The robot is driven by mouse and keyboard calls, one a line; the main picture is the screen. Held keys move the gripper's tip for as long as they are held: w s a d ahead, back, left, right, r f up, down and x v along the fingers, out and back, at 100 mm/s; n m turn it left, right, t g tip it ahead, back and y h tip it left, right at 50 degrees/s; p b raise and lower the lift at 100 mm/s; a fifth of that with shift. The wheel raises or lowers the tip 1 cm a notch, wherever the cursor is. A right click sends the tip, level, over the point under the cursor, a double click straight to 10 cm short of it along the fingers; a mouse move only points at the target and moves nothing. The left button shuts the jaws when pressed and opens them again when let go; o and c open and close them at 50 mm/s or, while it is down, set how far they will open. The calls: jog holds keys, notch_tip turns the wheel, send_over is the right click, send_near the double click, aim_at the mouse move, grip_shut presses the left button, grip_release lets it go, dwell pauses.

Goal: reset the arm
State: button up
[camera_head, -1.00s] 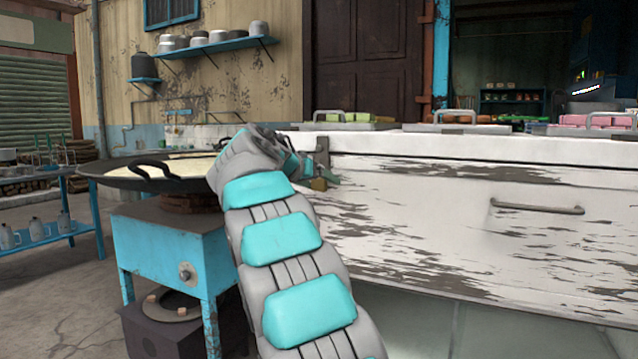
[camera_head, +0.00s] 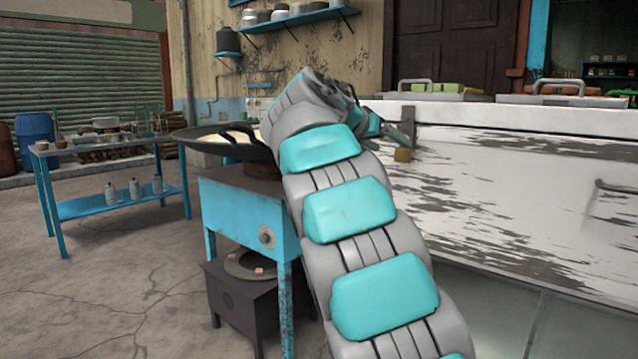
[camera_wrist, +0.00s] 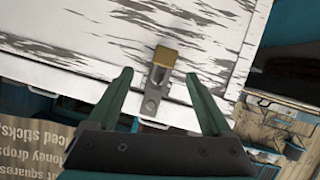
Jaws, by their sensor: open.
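My arm (camera_head: 350,210) rises from the bottom right of the head view and bends at the top beside the pan and the white counter. In the wrist view my gripper (camera_wrist: 162,95) is open, with its two green fingers apart and nothing held between them. A metal latch with a brass padlock (camera_wrist: 165,57) on the peeling white counter (camera_wrist: 90,30) shows beyond and between the fingers. In the head view the padlock (camera_head: 403,155) hangs at the counter's left end, just right of my wrist. The fingertips are mostly hidden there.
A wide dark pan (camera_head: 195,140) with pale liquid sits on a blue stove stand (camera_head: 240,215), close left of my arm. The counter (camera_head: 500,180) fills the right side. A blue table (camera_head: 110,205) stands further left. Open concrete floor (camera_head: 120,290) lies in front.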

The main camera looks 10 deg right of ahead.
jog(key=s+f+n+g+y, duration=0.2)
jog(key=s+f+n+y, duration=0.1)
jog(key=s+f, duration=0.8)
jog(key=s+a+f+n+g+y, duration=0.2)
jog(key=s+a+f, duration=0.3)
jog(key=s+f, duration=0.5)
jog(key=s+a+f+n+g+y, duration=0.2)
jog(key=s+a+f, duration=0.4)
jog(key=s+f, duration=0.4)
jog(key=s+a+f+n+g+y, duration=0.1)
jog(key=s+a+f+g+y, duration=0.2)
jog(key=s+f, duration=0.7)
jog(key=s+a+y, duration=0.1)
jog(key=s+a, duration=0.1)
jog(key=s, duration=0.5)
jog(key=shift+s+a+n, duration=0.15)
jog(key=shift+s+n, duration=0.1)
jog(key=shift+n, duration=0.15)
